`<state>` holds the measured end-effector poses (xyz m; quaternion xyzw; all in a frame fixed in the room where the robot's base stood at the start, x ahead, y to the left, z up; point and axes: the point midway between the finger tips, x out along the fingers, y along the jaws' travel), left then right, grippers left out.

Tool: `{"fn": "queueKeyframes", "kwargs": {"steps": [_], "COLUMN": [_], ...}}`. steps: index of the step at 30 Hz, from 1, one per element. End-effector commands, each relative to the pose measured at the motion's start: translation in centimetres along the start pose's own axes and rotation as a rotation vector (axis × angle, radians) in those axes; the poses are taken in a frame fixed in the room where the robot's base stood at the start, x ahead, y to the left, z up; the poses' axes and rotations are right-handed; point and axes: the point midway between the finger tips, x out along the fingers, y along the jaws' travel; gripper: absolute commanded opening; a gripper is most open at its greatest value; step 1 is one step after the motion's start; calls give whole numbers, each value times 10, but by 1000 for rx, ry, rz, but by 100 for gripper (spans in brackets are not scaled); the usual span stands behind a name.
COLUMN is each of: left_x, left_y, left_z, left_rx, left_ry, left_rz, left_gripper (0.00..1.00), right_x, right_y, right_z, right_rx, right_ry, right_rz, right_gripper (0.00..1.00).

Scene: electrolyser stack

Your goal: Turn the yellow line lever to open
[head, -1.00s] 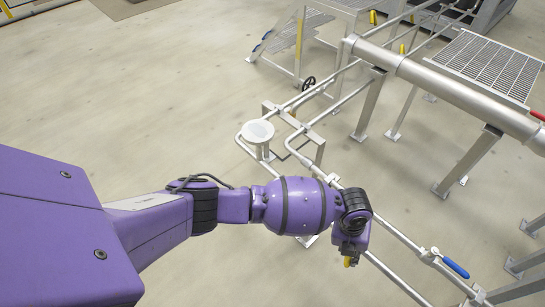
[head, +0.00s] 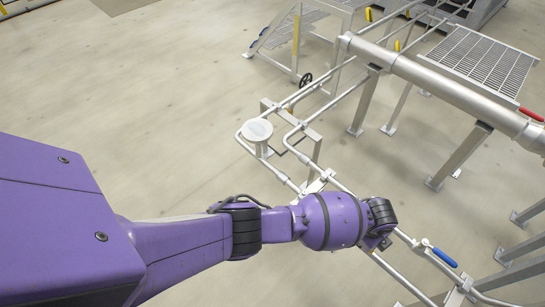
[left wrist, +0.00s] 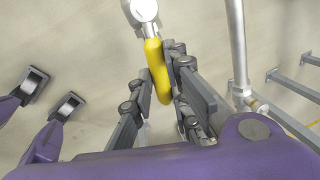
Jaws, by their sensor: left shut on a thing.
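The yellow lever (left wrist: 157,68) shows in the left wrist view, running down from a round metal valve fitting (left wrist: 142,12). My left gripper (left wrist: 162,78) is shut on the lever, with a dark finger on each side of its yellow grip. In the head view my left arm's wrist covers the gripper and the yellow lever, over the thin pipe run. My right gripper is in neither view.
A blue lever (head: 445,258) sits on the pipe just right of my wrist. A red handle (head: 531,115) is on the thick pipe (head: 440,84) at the right. A round-topped post (head: 257,131) stands behind the arm. Open floor lies at the left.

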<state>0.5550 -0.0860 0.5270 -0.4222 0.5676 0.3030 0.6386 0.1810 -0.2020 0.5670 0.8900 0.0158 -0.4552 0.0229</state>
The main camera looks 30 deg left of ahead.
Motion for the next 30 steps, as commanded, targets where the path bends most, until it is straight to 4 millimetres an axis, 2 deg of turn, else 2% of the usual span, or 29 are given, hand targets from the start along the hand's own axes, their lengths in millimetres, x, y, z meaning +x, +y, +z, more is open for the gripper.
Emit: {"fn": "queueKeyframes", "kwargs": {"steps": [1, 10, 28, 29, 30], "left_x": [-2, 0, 0, 0, 0], "left_y": [-7, -15, -17, -17, -17], "left_z": [2, 2, 4, 4, 4], "left_rx": [-29, -154, -190, -190, -189], "left_ry": [-10, -35, -43, -43, -43], "left_rz": [-4, -4, -4, -4, -4], "left_gripper": [0, 0, 0, 20, 25], "right_x": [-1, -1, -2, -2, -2], "right_y": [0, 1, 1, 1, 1], "right_z": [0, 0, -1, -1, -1], "right_rx": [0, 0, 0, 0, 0], "right_ry": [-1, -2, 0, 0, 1], "right_rz": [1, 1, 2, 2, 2], "right_gripper": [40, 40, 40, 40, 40]}}
